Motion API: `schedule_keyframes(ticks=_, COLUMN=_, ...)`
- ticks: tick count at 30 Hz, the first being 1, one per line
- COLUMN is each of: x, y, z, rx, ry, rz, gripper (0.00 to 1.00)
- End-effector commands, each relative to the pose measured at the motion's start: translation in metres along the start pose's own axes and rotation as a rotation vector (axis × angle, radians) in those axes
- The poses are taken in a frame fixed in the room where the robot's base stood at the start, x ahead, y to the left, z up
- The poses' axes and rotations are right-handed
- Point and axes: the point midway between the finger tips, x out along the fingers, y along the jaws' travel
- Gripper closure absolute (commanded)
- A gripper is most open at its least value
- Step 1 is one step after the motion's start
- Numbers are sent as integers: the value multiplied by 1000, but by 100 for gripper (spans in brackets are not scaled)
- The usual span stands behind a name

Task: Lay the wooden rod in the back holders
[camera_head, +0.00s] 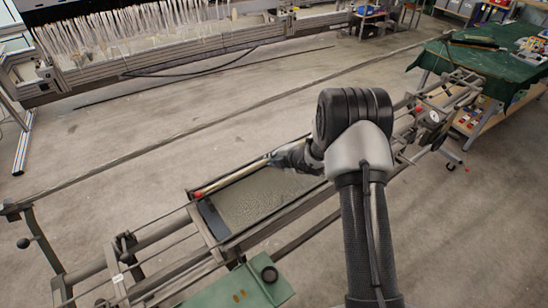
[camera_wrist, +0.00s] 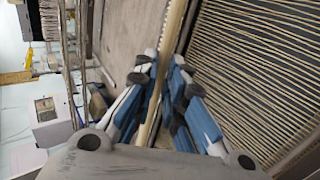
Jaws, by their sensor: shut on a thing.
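The wooden rod (camera_head: 235,177) is a thin, light stick with a red left end, seen in the head view along the far side of the loom frame's grey section (camera_head: 262,200). Its right part is hidden by my gripper (camera_head: 285,156). In the wrist view the rod (camera_wrist: 172,45) runs up from between the blue-padded fingers of my gripper (camera_wrist: 162,82), which are shut on it. The back holders cannot be told apart from the frame's rails. I cannot tell whether the rod touches the frame.
A long metal frame (camera_head: 170,243) runs diagonally across the floor, with a rail behind it. In the wrist view, rows of taut threads (camera_wrist: 262,70) fill the right side. A green-covered table (camera_head: 490,65) stands at the upper right. Bare floor (camera_head: 120,145) lies behind the frame.

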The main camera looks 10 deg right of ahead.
Motion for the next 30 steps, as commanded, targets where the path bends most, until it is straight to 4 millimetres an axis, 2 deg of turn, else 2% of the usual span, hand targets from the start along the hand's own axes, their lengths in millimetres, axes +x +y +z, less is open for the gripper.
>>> schedule_keyframes(ticks=18, x=32, y=-39, z=0, rx=-1, ry=0, rz=2, gripper=100)
schedule_keyframes(ticks=30, x=35, y=-42, z=0, rx=-1, ry=0, rz=2, gripper=100)
